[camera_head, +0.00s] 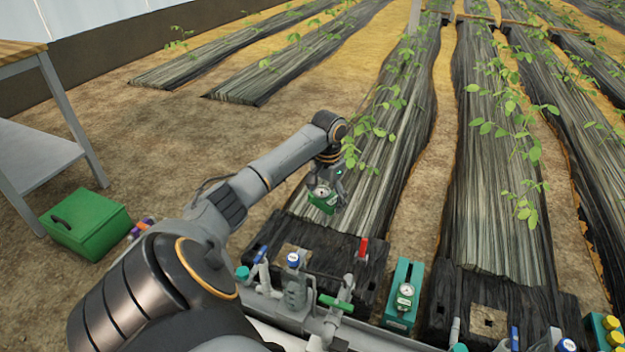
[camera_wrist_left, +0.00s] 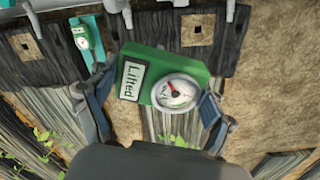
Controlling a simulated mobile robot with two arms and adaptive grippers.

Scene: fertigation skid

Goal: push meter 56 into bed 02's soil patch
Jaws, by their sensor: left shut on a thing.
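My left gripper (camera_head: 328,180) is shut on a green meter (camera_head: 323,200) with a round white dial, held above the near end of a black-covered bed. In the left wrist view the meter (camera_wrist_left: 142,62) sits between the two fingers (camera_wrist_left: 150,112), and its label reads "Lifted". No number 56 is readable. One tan soil patch (camera_head: 288,251) with a dark hole lies at the near end of the left bed. It also shows in the left wrist view (camera_wrist_left: 187,35). Another soil patch (camera_head: 481,317) lies at the right bed. I cannot tell which is bed 02. My right gripper is not in view.
Another meter (camera_head: 404,296) stands in a teal holder between the two beds. A green box (camera_head: 88,224) stands at left beside a table. Leafy plants grow along the beds.

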